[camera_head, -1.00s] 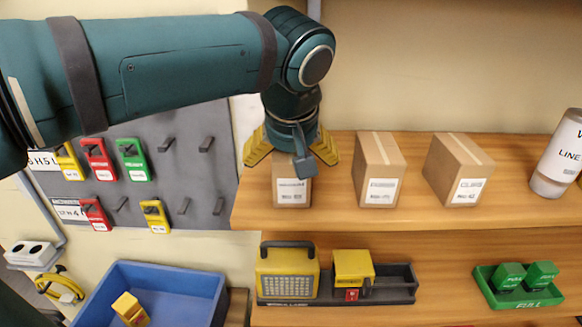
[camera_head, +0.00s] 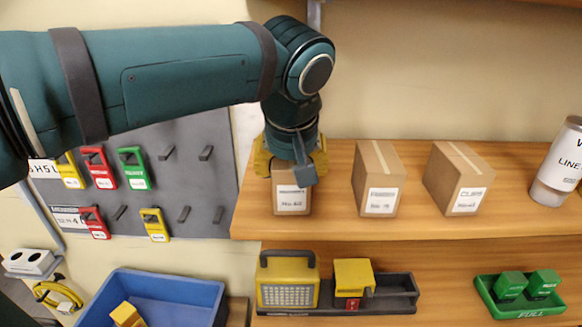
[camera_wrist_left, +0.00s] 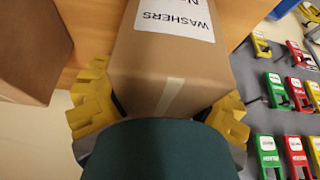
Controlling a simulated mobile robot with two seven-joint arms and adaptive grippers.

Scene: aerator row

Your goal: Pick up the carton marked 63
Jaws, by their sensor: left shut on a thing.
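A brown carton (camera_head: 291,201) with a white label stands upright at the left end of the upper shelf. My left gripper (camera_head: 291,163) comes down over its top and is shut on its sides. In the left wrist view this carton (camera_wrist_left: 172,62) sits between the two yellow fingers, and its label reads "WASHERS". Its number is too small to read surely in the head view and cut off in the wrist view. Two more labelled cartons stand to the right, a middle one (camera_head: 377,176) and a right one (camera_head: 458,177); their numbers are unclear. My right gripper is not in view.
The wooden upper shelf (camera_head: 330,222) has a white cylinder (camera_head: 556,165) at its right. Below are a yellow lamp (camera_head: 287,282) in a dark tray, a green tray (camera_head: 523,309), and a blue bin (camera_head: 170,285). A grey peg panel (camera_head: 205,178) hangs at left.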

